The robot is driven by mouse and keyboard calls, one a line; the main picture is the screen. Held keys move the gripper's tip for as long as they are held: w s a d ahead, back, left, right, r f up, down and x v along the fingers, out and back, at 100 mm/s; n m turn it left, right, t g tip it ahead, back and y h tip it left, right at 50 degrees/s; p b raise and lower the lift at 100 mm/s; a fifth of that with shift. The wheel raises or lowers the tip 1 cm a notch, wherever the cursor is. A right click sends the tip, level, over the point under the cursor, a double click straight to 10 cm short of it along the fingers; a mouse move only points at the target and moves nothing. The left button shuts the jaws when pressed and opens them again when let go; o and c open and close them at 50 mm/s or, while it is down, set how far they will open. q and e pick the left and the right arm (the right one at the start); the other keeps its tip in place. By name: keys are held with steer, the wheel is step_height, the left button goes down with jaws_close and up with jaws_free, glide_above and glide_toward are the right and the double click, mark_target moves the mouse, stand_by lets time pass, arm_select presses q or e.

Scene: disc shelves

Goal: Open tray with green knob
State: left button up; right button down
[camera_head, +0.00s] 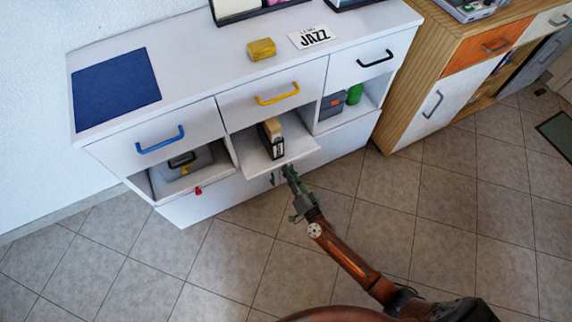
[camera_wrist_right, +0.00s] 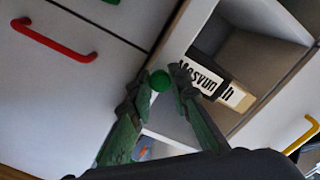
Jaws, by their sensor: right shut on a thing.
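The white tray (camera_head: 298,147) in the middle open compartment sticks out past the cabinet front. A box with a lettered label (camera_head: 270,138) stands on it; it also shows in the wrist view (camera_wrist_right: 213,79). The round green knob (camera_wrist_right: 160,81) shows between my right fingertips in the wrist view. My right gripper (camera_head: 288,170) is at the tray's front edge and is shut on the knob, which the fingers mostly hide in the head view. My left gripper is not in view.
A blue-handled drawer (camera_head: 160,140) and a yellow-handled drawer (camera_head: 277,94) are shut above. A red knob (camera_head: 198,190) marks the left compartment's tray. A red handle (camera_wrist_right: 55,42) shows in the wrist view. A wooden cabinet (camera_head: 450,65) stands right; tiled floor in front is clear.

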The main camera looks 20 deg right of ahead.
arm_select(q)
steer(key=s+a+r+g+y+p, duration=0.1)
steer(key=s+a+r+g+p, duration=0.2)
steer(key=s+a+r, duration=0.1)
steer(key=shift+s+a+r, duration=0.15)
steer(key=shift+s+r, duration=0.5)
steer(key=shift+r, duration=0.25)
arm_select(e)
steer(key=s, duration=1.4)
steer(key=shift+s+d, duration=0.2)
steer(key=shift+s, duration=0.05)
steer(key=c, duration=1.8)
jaws_free()
steer(key=shift+o, duration=0.2)
steer(key=s, duration=1.2)
steer(key=shift+d, duration=0.2)
